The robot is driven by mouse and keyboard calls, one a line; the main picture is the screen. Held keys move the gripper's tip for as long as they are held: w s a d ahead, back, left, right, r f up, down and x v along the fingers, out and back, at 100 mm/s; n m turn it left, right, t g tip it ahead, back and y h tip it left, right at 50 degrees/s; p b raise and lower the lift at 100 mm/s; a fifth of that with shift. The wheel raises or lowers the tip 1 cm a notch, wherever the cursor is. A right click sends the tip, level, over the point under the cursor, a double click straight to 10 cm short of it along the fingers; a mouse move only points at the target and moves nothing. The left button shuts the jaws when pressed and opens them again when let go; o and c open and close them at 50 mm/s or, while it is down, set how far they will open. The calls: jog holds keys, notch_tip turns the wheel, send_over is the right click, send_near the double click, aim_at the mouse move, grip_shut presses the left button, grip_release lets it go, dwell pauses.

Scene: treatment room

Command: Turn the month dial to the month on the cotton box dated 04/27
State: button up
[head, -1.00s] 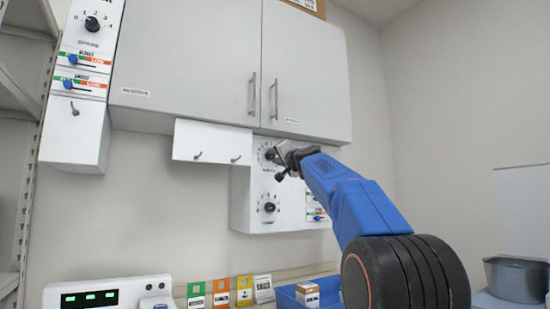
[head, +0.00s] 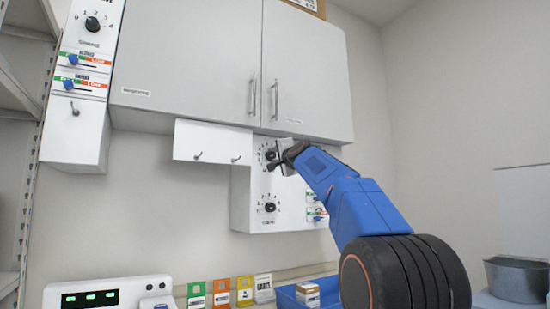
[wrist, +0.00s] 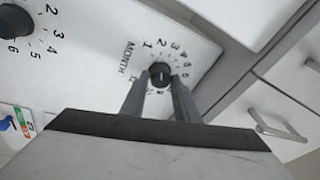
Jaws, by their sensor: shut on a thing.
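The month dial is a black round knob (wrist: 160,72) in the wrist view, on a white panel with the word MONTH and a ring of numbers. My gripper (wrist: 160,82) has one finger on each side of the knob and is shut on it. In the head view the dial (head: 270,155) is on the upper part of the wall panel, partly covered by my gripper (head: 276,160). The knob's exact setting is too small to tell.
A second dial (head: 269,207) sits below the month dial, with small sliders (head: 316,215) to its right. A white hook plate (head: 213,142) juts out at the panel's left, under the wall cabinet (head: 190,60). A blue tray (head: 287,297) stands below.

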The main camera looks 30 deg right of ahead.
jog(key=m, duration=0.3)
jog(key=m+g+h, duration=0.1)
jog(key=m, duration=0.2)
jog(key=shift+a+r, duration=0.15)
jog(key=m+g, duration=0.1)
jog(key=m, duration=0.4)
jog(key=shift+r, duration=0.15)
jog(key=shift+m+g, duration=0.3)
jog(key=shift+m, duration=0.1)
jog(key=o, duration=1)
jog(key=shift+s, duration=0.15)
jog(key=v, duration=1.7)
jog(key=shift+a, duration=0.15)
